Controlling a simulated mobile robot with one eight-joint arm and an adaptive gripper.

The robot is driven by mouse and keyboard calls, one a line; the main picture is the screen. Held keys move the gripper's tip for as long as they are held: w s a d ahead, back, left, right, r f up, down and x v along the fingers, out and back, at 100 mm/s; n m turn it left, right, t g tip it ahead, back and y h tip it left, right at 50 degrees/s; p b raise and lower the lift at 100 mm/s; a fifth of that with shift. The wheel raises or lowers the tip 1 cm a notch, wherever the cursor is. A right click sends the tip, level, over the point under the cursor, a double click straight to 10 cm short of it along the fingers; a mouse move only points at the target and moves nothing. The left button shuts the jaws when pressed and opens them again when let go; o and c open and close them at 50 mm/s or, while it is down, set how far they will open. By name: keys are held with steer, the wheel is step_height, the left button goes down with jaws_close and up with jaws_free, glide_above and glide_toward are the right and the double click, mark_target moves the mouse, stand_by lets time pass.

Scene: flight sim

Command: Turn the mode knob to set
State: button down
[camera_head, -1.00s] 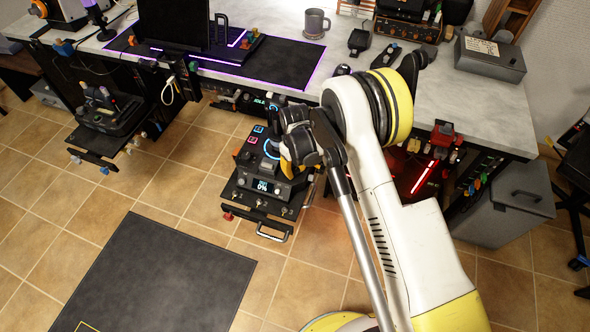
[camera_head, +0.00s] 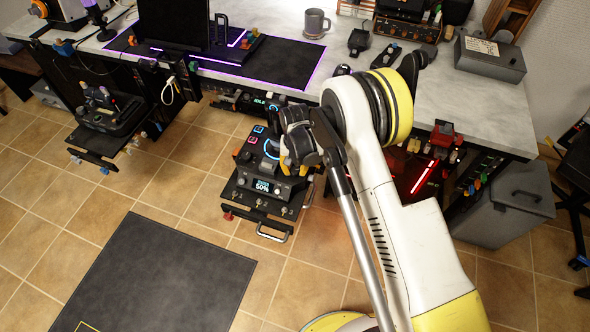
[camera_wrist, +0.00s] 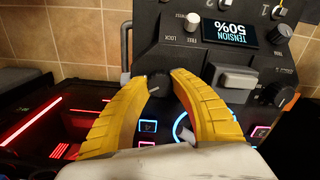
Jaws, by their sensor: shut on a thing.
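A dark control unit (camera_head: 243,183) sits on a low pull-out tray beneath the workbench. Its small display (camera_head: 263,187) reads 50%. In the wrist view, which shows the unit upside down, the display (camera_wrist: 231,31) reads TENSION 50%. My gripper (camera_wrist: 162,77) has its two yellow fingers closed around a round black knob (camera_wrist: 157,87). The knob has a pale pointer line; its label is not readable. The fingers (camera_head: 288,168) show only partly in the head view, where my wrist hides the knob. I cannot read the word "mode" or "set" anywhere.
A silver knob (camera_wrist: 193,21) marked LOCK and FREE, a grey lever (camera_wrist: 236,77) and another black knob (camera_wrist: 280,95) are close to my fingers. A metal handle (camera_head: 272,234) sticks out at the tray's front. A desk mat (camera_head: 298,65) lies on the bench.

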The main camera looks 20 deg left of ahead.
mark_target(295, 170)
stand_by(0.4)
steer(key=c, duration=1.1)
jaws_free()
step_height(295, 170, up, 12)
